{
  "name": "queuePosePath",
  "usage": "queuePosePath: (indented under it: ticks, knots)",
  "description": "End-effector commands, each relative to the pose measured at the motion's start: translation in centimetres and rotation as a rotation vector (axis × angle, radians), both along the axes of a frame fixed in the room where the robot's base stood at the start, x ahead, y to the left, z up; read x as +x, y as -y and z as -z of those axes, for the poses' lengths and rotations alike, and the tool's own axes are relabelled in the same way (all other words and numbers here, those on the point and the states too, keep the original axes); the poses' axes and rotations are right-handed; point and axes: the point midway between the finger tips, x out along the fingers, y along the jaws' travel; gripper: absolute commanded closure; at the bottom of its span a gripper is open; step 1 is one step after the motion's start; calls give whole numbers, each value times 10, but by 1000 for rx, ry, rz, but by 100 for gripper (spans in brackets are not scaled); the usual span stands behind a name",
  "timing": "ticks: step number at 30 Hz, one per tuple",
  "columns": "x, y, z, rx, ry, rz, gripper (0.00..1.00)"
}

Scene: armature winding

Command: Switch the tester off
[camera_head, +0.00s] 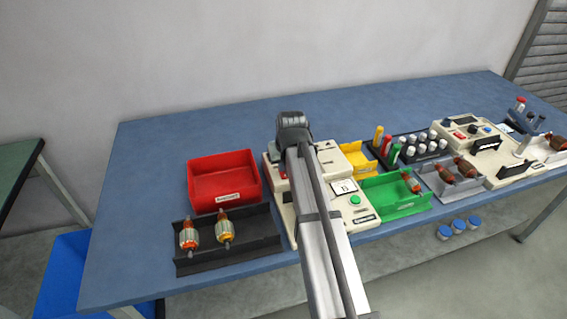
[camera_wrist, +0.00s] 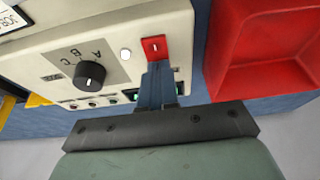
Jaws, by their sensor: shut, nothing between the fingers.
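The tester is a cream box (camera_head: 330,160), partly hidden behind my arm in the head view. In the wrist view its cream panel (camera_wrist: 50,55) fills the left side. It carries a red switch (camera_wrist: 154,46) with a small white mark, a white round light or button (camera_wrist: 125,54) and a black knob (camera_wrist: 90,75) marked A, B, C. My gripper (camera_wrist: 155,68) is shut and empty. Its blue-grey fingertips are right beside the red switch; I cannot tell whether they touch it. A green glow shows beside the fingers. In the head view my arm hides the fingers.
A red bin (camera_head: 222,180) stands left of the tester, close to my gripper in the wrist view (camera_wrist: 262,50). A black tray (camera_head: 262,236) with two armatures lies in front of it. Yellow and green trays (camera_head: 395,196) and other equipment crowd the right. The table's back left is clear.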

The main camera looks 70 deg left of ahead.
Motion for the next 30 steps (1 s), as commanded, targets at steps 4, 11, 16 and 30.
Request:
queuePosePath:
  ticks: [4, 11, 16, 30]
  knots:
    - [0, -3, 5, -1, 0, 0, 100]
    - [0, -2, 6, -2, 0, 0, 100]
    - [0, 1, 7, -4, -1, 0, 100]
    - [0, 18, 8, -10, 0, 0, 100]
